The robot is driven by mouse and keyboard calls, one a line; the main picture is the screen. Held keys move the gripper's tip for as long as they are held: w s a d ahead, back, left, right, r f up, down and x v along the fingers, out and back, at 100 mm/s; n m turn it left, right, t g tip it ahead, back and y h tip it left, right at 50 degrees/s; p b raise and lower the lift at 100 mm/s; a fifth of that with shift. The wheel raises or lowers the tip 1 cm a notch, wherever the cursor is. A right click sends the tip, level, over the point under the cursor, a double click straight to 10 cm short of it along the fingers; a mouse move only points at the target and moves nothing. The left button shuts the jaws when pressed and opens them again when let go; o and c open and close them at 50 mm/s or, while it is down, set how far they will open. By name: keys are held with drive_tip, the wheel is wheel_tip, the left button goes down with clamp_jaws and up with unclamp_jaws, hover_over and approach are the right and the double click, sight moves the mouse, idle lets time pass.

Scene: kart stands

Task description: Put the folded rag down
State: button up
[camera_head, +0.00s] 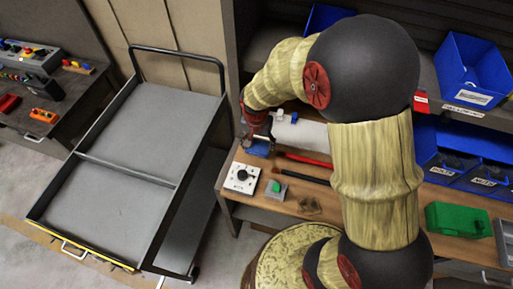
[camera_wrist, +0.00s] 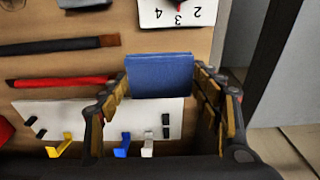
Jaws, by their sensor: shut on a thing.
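The folded rag is a blue, flat folded piece (camera_wrist: 159,77) between the two fingers of my gripper (camera_wrist: 164,85) in the wrist view. In the head view a bit of the blue rag (camera_head: 259,148) shows under my gripper (camera_head: 258,135), at the left end of the wooden workbench (camera_head: 335,213). My gripper is shut on the rag. The rag is over the bench top near its left edge; whether it touches the wood cannot be told. My arm hides part of the bench.
A white dial box (camera_head: 241,178) and a small box with a green button (camera_head: 276,190) stand in front. A red-handled tool (camera_wrist: 62,81), a dark brush (camera_wrist: 60,45) and a white hook board (camera_wrist: 100,120) lie nearby. A grey cart (camera_head: 135,135) stands left of the bench.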

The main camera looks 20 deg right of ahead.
sight(257, 140)
drive_tip(key=w+f, duration=0.3)
drive_tip(key=shift+d+f, duration=0.25)
drive_tip(key=shift+f, duration=0.05)
drive_tip(key=shift+f+b, duration=0.5)
drive_tip(key=shift+f, duration=0.95)
drive_tip(key=shift+f, duration=0.15)
drive_tip(key=o, duration=1)
